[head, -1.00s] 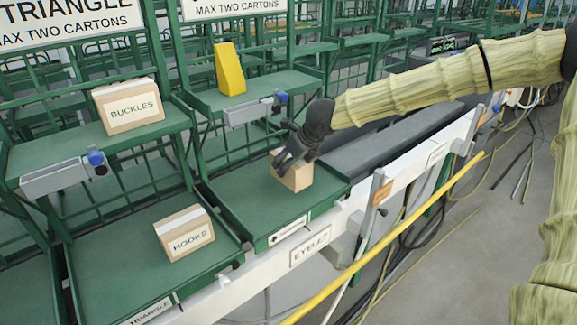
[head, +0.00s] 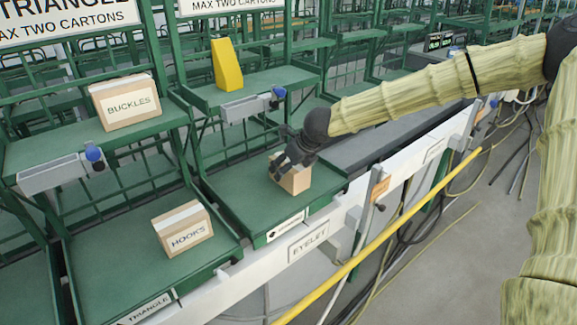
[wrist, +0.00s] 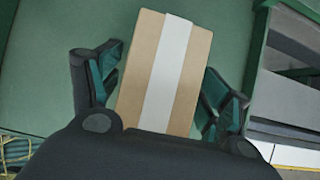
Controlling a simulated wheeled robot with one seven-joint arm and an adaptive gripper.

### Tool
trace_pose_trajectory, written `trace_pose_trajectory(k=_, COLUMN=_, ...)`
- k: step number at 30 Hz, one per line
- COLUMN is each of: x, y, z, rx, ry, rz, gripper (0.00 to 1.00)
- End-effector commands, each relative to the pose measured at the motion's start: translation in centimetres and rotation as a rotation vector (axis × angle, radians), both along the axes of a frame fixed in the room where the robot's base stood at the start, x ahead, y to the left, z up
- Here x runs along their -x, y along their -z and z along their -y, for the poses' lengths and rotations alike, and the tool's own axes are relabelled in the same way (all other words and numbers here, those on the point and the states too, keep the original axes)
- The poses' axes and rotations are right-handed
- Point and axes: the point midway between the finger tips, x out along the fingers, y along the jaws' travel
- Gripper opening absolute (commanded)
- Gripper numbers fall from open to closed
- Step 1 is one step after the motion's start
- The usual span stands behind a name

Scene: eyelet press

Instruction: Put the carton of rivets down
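The plain cardboard carton (head: 296,181) rests on the green lower tray (head: 250,222) above the EYELET sign, on the tray's right part. No writing shows on the sides I see. In the wrist view the carton (wrist: 188,85) has a pale tape strip along its top. My gripper (head: 280,168) is over the carton from above. In the wrist view my gripper (wrist: 162,92) has one finger on each side of the carton. Green tray shows between the left finger and the carton; the right finger is very close to its side. The fingers look open.
A HOOKS carton (head: 183,229) stands on the tray to the left. A BUCKLES carton (head: 127,103) and a yellow block (head: 228,68) stand on upper shelves. A yellow rail (head: 380,234) runs along the front. The tray left of the carton is clear.

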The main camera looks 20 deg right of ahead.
Motion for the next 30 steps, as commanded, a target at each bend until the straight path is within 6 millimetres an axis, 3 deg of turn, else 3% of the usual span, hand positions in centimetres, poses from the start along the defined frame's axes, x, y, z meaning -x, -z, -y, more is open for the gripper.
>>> trace_pose_trajectory(k=14, x=0.4, y=-0.9, z=0.1, rx=-0.001, ry=0.000, rz=0.002, gripper=0.82)
trace_pose_trajectory(k=30, x=4.3, y=-7.4, z=1.6, rx=-0.002, ry=0.001, rz=0.003, gripper=0.82)
